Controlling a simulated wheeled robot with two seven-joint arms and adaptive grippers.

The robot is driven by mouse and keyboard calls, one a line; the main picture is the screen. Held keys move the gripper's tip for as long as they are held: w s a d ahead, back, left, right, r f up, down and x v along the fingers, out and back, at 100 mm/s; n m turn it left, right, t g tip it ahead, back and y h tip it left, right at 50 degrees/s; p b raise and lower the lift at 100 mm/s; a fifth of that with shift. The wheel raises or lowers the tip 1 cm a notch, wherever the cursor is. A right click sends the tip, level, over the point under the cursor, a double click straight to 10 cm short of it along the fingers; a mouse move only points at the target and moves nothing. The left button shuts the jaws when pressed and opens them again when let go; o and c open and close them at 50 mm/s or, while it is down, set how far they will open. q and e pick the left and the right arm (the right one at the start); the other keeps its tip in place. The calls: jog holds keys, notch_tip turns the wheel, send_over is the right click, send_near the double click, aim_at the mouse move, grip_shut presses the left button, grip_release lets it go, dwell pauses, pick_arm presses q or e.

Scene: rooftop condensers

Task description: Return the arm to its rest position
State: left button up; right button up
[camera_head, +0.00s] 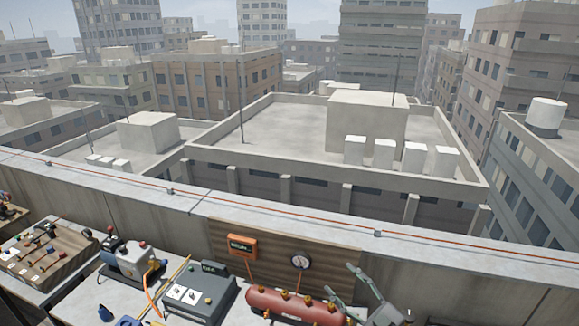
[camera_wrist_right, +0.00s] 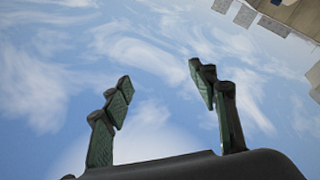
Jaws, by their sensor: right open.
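My right gripper (camera_head: 340,283) is at the lower right of the head view, beside the right end of a red cylinder (camera_head: 290,305) with brass fittings. Its two fingers are spread apart with nothing between them. In the right wrist view my right gripper (camera_wrist_right: 160,76) shows both green-padded fingers open against the sky. Most of my right arm is outside the head view. My left gripper is not in view.
The grey bench holds a dark grey box (camera_head: 196,297), a pump-like machine (camera_head: 135,262) and a wooden board (camera_head: 45,250) with fittings. An orange display (camera_head: 242,245) and a round gauge (camera_head: 301,261) are on the wood panel behind. A parapet (camera_head: 420,262) bounds the bench's far side.

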jog(key=d+f+m+t+h, duration=0.3)
jog(key=d+f+m+h, duration=0.3)
jog(key=d+m+h, duration=0.3)
jog(key=s+d+f+m+g+h, duration=0.45)
jog(key=s+d+f+h, duration=0.2)
jog(key=d+f, duration=0.55)
jog(key=s+f+g+y, duration=0.1)
jog(key=s+f+g, duration=0.2)
jog(key=s+f, duration=0.45)
jog(key=s+f+g, duration=0.4)
jog(key=s, duration=0.7)
jog(key=s+f+g+y, duration=0.1)
jog(key=s+f+g, duration=0.2)
jog(key=s+f, duration=0.45)
notch_tip(320, 180, down, 33)
jog(key=s+a+g+b, duration=0.2)
jog(key=b, duration=0.4)
jog(key=s+f+b, duration=0.3)
jog(key=s+f, duration=0.7)
jog(key=f, duration=0.3)
jog(key=s+f+g+b, duration=0.1)
jog(key=s+f+b, duration=0.2)
jog(key=s+f, duration=0.7)
notch_tip(320, 180, down, 3)
jog(key=shift+f+b, duration=0.1)
jog(key=shift+b, duration=0.25)
